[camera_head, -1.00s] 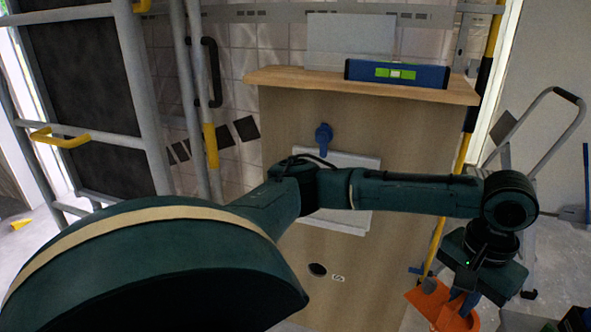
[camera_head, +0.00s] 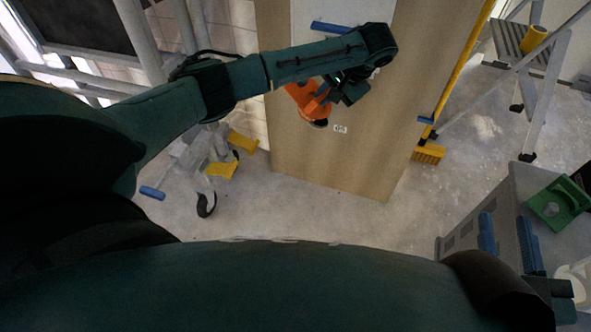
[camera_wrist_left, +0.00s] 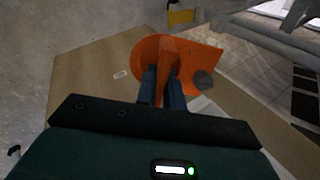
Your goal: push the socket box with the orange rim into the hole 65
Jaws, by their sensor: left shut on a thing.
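My left gripper (camera_head: 318,97) is shut on an orange piece (camera_head: 300,100), apparently the socket box with the orange rim. In the left wrist view the blue fingers (camera_wrist_left: 163,85) grip the orange piece (camera_wrist_left: 150,50), which has a round part, a flat part and a grey spot. It is in front of the wooden panel (camera_head: 365,155). A dark round opening (camera_head: 320,123) shows just below it, beside a small white label (camera_head: 340,129); its number is too small to read. I cannot tell whether box and panel touch. My right gripper (camera_head: 508,235) appears open and empty, at lower right.
A grey case or cart (camera_head: 515,190) with a green part (camera_head: 560,203) stands at the right. A yellow broom (camera_head: 428,154) leans by the panel's right edge. A stepladder (camera_head: 540,75) is at upper right. A wheeled scaffold foot (camera_head: 206,200) is at the left.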

